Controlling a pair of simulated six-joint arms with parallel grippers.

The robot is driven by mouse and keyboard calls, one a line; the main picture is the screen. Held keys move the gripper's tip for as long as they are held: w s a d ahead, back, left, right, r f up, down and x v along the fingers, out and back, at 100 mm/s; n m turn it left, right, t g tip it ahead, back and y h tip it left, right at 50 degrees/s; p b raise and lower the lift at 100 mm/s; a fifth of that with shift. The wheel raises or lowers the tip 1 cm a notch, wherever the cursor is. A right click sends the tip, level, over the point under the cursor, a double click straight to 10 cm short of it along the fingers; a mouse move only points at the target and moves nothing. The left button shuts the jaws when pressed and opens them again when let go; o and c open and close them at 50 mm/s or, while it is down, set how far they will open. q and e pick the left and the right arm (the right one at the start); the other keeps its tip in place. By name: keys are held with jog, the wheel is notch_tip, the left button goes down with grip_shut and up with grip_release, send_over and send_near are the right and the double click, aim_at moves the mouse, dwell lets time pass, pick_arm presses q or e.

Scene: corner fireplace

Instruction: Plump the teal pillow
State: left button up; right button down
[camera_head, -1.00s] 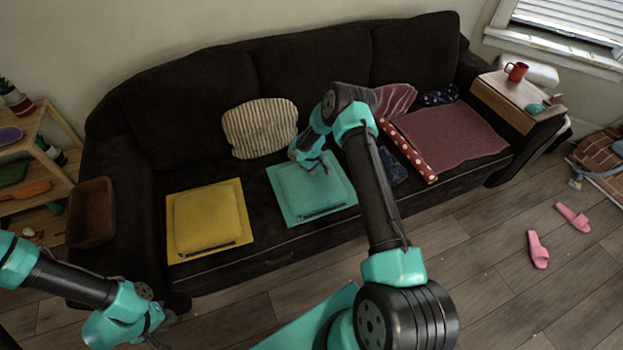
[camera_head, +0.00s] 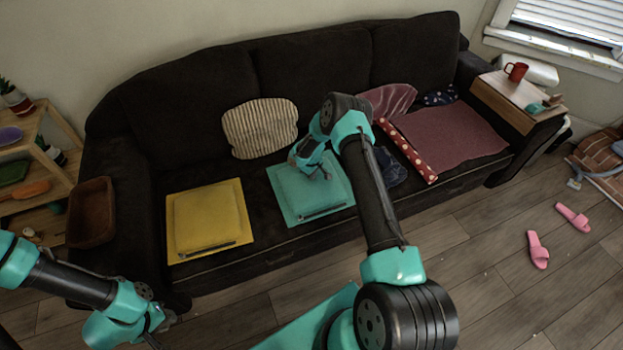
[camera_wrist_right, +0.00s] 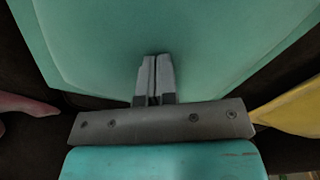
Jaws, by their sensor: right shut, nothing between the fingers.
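The teal pillow (camera_head: 300,197) lies flat on the sofa seat, with a dark strip along its front edge. My right gripper (camera_head: 324,175) is over the pillow's upper right part, its fingers pointing down. In the right wrist view the teal pillow (camera_wrist_right: 215,45) fills most of the picture. There the right gripper (camera_wrist_right: 155,62) is shut and empty, its tips at or just above the pillow; I cannot tell if they press on it. My left gripper (camera_head: 160,338) is low at the left, in front of the sofa, partly cut off by the picture's edge.
A yellow pillow (camera_head: 207,220) lies left of the teal one. A striped cushion (camera_head: 260,128) leans on the backrest. A dotted red roll (camera_head: 408,152) and a maroon cloth (camera_head: 450,136) lie to the right. A tray with a red mug (camera_head: 516,72) sits on the right armrest.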

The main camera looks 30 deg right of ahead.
aim_at(319, 176)
jog(key=shift+s+d+r, duration=0.2)
jog(key=shift+d+r, duration=0.65)
jog(key=shift+d, duration=0.05)
jog(key=shift+s+d+r, duration=0.15)
jog(key=shift+d+r, duration=0.7)
jog(key=shift+d, duration=0.05)
jog(key=shift+f, duration=0.1)
jog(key=shift+f, duration=1.6)
jog(key=shift+r, duration=0.1)
jog(key=shift+r, duration=1.6)
jog(key=shift+a, duration=0.1)
